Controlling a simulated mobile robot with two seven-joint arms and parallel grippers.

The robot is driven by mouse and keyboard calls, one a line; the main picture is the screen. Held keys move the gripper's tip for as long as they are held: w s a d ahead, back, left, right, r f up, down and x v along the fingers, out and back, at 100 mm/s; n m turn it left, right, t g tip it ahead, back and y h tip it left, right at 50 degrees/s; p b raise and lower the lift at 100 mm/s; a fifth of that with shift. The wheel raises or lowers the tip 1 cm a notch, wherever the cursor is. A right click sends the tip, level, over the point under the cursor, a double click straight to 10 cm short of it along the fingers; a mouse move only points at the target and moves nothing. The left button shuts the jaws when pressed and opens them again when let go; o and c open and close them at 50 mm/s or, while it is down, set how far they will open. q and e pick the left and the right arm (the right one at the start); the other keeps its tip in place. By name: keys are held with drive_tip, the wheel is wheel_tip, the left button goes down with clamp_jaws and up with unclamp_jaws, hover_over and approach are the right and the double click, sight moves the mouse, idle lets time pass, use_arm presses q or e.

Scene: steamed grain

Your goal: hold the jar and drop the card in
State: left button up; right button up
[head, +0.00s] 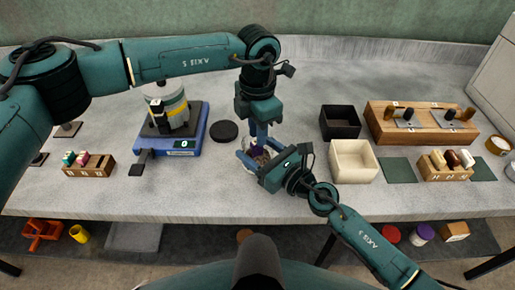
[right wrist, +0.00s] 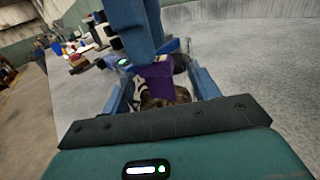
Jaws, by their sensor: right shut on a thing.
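The jar (head: 257,158) stands near the front middle of the bench, mostly hidden by my grippers. It also shows in the right wrist view (right wrist: 165,97), with dark contents. My right gripper (head: 256,160) is shut on the jar, its blue fingers (right wrist: 158,98) on either side of it. The purple card (right wrist: 157,82) is upright at the jar's mouth, its lower part at or inside the opening. A sliver of purple shows in the head view (head: 262,131). My left gripper (head: 260,138) points down just above the jar, its fingertips at the card; whether they grip it is unclear.
A black round disc (head: 224,131) lies left of the jar. A blue scale (head: 180,146) with a banded container stands farther left. A black bin (head: 340,121) and a cream bin (head: 353,161) stand to the right. A wooden rack (head: 421,128) is at back right.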

use_arm(q)
drive_tip(key=o, duration=0.4)
drive_tip(key=shift+r, duration=0.1)
wheel_tip(320, 180, up, 12)
drive_tip(key=shift+f, duration=0.1)
use_arm(e)
drive_tip(key=o, duration=1.3)
